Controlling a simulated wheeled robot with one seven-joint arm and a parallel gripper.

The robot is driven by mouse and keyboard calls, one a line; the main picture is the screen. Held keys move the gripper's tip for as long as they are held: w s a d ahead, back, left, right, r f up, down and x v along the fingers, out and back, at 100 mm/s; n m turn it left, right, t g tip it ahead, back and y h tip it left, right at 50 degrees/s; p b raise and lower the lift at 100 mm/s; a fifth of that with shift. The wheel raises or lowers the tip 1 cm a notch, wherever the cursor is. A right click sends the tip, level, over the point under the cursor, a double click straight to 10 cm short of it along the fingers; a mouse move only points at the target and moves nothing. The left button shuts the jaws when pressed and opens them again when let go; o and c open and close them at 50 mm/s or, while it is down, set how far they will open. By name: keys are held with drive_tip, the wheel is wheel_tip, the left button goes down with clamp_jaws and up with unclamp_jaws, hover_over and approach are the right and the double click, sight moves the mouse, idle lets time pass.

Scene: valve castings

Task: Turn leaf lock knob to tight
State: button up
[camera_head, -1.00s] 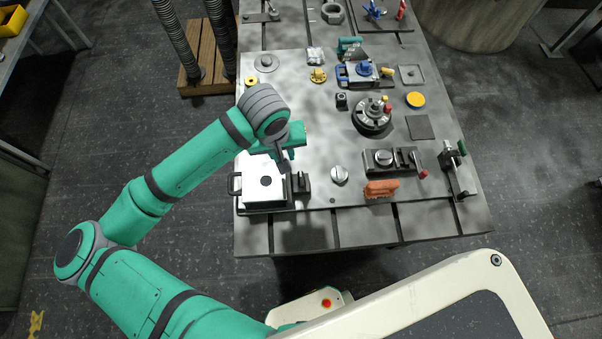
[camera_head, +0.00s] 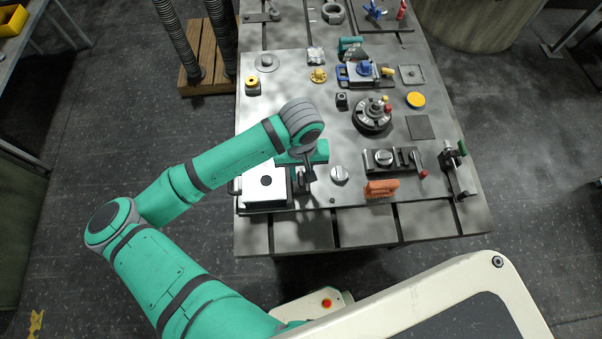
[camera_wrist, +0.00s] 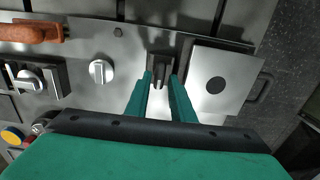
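A silver round knob (camera_head: 339,174) with a raised grip bar stands on the metal plate, and it also shows in the wrist view (camera_wrist: 102,71). A second silver knob (camera_head: 384,157) sits on a black block, at the left in the wrist view (camera_wrist: 30,80). No marking tells me which is the leaf lock knob. My gripper (camera_wrist: 160,75) is open and empty, pointing down over a small dark upright fixture (camera_wrist: 158,60) beside the white plate (camera_wrist: 222,80). The fixture shows between the fingers; contact cannot be told. In the head view my wrist partly hides it.
The white plate with a dark disc and side handle lies left of my gripper in the head view (camera_head: 262,190). An orange handle (camera_head: 381,189) lies near the front edge. A chuck-like round fixture (camera_head: 372,115) and a toggle clamp (camera_head: 455,170) stand farther right.

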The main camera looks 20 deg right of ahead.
drive_tip(key=shift+f, duration=0.9)
clamp_jaws()
